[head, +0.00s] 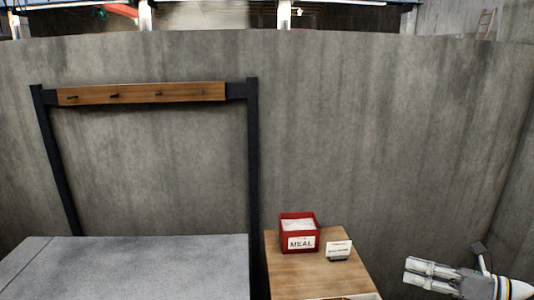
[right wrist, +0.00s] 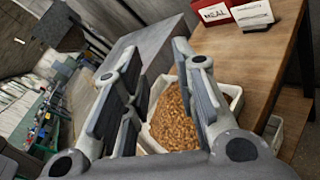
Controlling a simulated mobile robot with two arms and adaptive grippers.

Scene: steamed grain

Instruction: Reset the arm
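My right gripper (head: 409,272) is at the lower right of the head view, to the right of the small wooden table and pointing left. In the right wrist view the gripper (right wrist: 157,56) has its two fingers spread apart, with nothing held between them. Beyond the fingers a white bin (right wrist: 236,100) holds brown grain (right wrist: 174,118). The fingers partly cover the bin. My left gripper does not show in either view.
A wooden table (head: 290,275) carries a red MEAL box (head: 298,238) and a small white sign (head: 339,249). A grey worktop (head: 130,265) stands to the left, under a dark frame with a wooden peg rail (head: 140,93). A concrete wall (head: 390,130) closes the back.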

